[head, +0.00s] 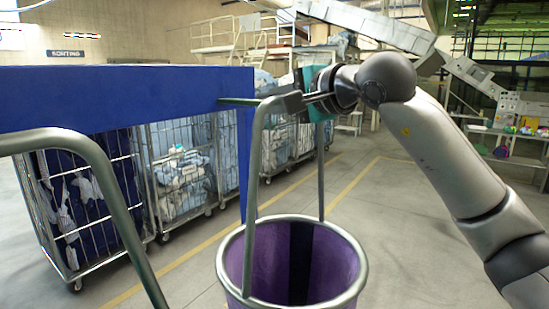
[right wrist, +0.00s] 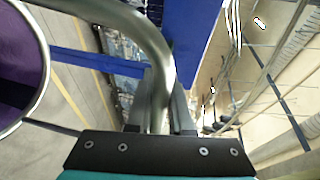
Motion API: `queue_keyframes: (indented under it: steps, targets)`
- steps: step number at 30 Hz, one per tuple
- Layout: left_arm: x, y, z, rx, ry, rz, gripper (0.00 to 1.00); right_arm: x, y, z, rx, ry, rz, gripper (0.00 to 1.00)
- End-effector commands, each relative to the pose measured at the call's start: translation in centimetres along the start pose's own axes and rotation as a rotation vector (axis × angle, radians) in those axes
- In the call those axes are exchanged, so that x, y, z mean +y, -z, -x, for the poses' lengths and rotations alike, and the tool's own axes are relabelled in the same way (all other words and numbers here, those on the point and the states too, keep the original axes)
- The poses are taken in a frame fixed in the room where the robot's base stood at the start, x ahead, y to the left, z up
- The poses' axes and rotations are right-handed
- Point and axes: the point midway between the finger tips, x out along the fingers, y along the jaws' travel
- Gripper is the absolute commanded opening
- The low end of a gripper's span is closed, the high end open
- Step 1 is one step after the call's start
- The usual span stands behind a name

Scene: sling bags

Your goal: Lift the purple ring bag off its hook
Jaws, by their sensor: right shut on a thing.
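The purple ring bag (head: 262,262) hangs at the lower middle of the head view, its mouth held open by a metal ring, with a bent grey tube handle (head: 252,190) rising above it. A dark green hook rod (head: 236,101) sticks out from the blue beam and ends beside the handle's top. I cannot tell whether the handle touches the hook. My right gripper (head: 297,102) is shut on the handle's top. In the right wrist view the handle (right wrist: 152,38) runs down between my fingers (right wrist: 160,115), with the purple bag (right wrist: 14,62) at the left edge. My left gripper is out of view.
The blue beam (head: 100,98) spans the left, with a blue post below its right end. Another grey tube (head: 115,195) crosses the near left. Wire laundry cages (head: 180,180) stand behind. The floor right of the bag is open.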

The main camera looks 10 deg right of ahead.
Motion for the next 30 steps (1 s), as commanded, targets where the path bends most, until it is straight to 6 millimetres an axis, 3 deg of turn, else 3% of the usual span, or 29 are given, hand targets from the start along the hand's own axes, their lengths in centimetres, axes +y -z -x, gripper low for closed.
queue_keyframes:
  steps: [8, 14, 30]
  targets:
    - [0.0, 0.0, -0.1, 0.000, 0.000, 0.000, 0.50, -1.6, 0.1, 0.3, 0.001, 0.010, 0.003, 0.00]
    - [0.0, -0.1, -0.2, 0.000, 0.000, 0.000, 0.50, -4.1, 0.2, 0.9, 0.002, 0.011, 0.003, 0.00]
    - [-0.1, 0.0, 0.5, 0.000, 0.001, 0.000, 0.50, -15.5, 0.6, 3.1, 0.000, 0.009, 0.002, 0.00]
